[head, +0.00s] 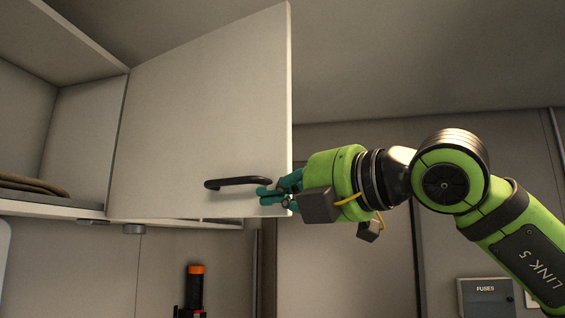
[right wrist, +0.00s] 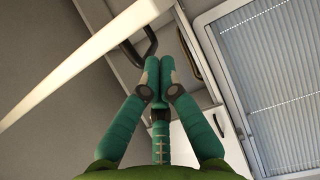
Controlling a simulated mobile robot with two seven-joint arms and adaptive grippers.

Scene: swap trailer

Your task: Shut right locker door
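The right locker door (head: 200,110) is a pale panel standing wide open, hinged at its left edge on the locker (head: 85,125). A black bar handle (head: 238,182) is near its lower free edge. My right gripper (head: 270,192) has teal fingers and overlaps the door's lower free corner, close to the handle's right end. In the right wrist view the fingertips (right wrist: 158,70) are together with nothing seen between them. The door's edge (right wrist: 85,62) runs diagonally to their left. A dark handle (right wrist: 140,48) shows beside the fingertips; contact cannot be told. My left gripper is not in view.
A black torch-like object with an orange top (head: 195,285) is below the door. A fuse box (head: 486,297) is on the wall at lower right. A slatted blind (right wrist: 275,85) shows in the wrist view.

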